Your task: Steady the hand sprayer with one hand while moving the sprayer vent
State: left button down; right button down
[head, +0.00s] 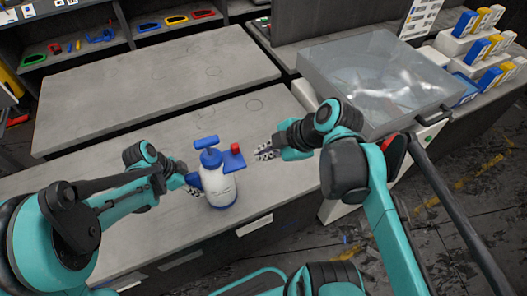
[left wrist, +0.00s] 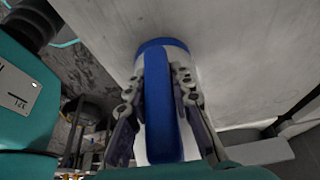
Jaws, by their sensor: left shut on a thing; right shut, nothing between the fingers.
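The hand sprayer (head: 219,187) stands on the front worktop, with a white body and a blue head and handle. A red knob, apparently the sprayer vent (head: 236,148), sits on the blue part at its right. My left gripper (head: 193,184) is shut on the sprayer from the left. In the left wrist view its fingers (left wrist: 158,95) lie on both sides of the sprayer's blue strip (left wrist: 157,110), with the white body behind. My right gripper (head: 262,153) is shut and empty, just right of the red vent and apart from it.
The worktop (head: 130,150) around the sprayer is mostly clear. A clear-lidded box (head: 365,75) stands at the right, with blue, white and yellow items (head: 480,50) beyond it. A shelf with coloured tools (head: 150,27) is at the back left.

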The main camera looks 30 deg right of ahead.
pick_arm(q)
jog(key=shift+c, duration=0.5)
grip_release()
jog(key=shift+a, duration=0.15)
jog(key=a, duration=0.9)
jog(key=shift+w+a, duration=0.35)
dwell(1.0)
jog(key=s+a+r+n+t+y+b, duration=0.1)
jog(key=s+a+r+n+t+y, duration=0.1)
jog(key=s+r+n, duration=0.4)
jog(key=s+a+r+n+t+y, duration=0.2)
jog(key=s+a+r+n+t, duration=0.3)
jog(key=n, duration=0.7)
notch_tip(320, 180, up, 2)
jog(key=shift+s+a+r+n+t+y+b, duration=0.1)
jog(key=shift+s+a+n+t+y+b, duration=0.25)
jog(key=shift+s, duration=0.55)
pick_arm(e)
notch_tip(320, 180, down, 8)
jog(key=s+a+m+t+h, duration=0.1)
jog(key=m+h, duration=0.3)
jog(key=m, duration=1.2)
jog(key=shift+f, duration=0.2)
